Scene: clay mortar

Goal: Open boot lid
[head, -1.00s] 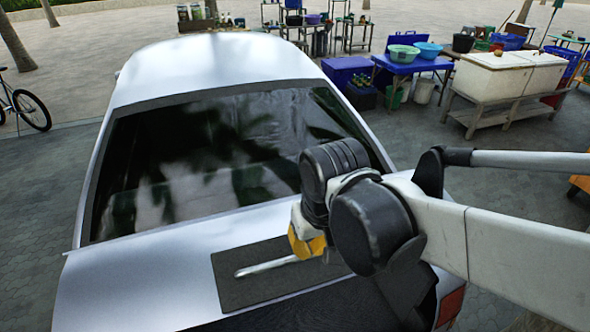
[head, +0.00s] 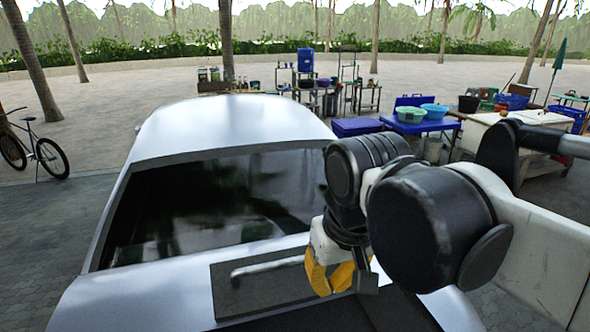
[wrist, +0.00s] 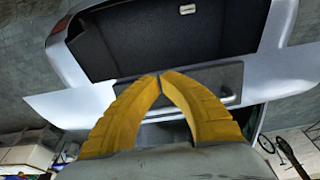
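The boot lid (head: 150,296) is the silver panel behind the car's rear window, with a dark pad and a pale bar handle (head: 262,267) on it. In the wrist view the lid (wrist: 75,104) crosses the middle as a silver strip, and a black boot space (wrist: 170,45) shows beyond it, so the boot looks open; how far the lid is raised I cannot tell. My gripper (head: 333,290) is over the lid, at the right end of the handle. In the wrist view its yellow fingertips (wrist: 160,76) meet, with nothing seen between them. Contact with the lid is unclear.
The silver car (head: 235,120) fills the middle. A bicycle (head: 35,150) stands at the left. Blue tables with basins (head: 437,112) and a white counter (head: 490,140) stand behind at the right. Paving left of the car is clear.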

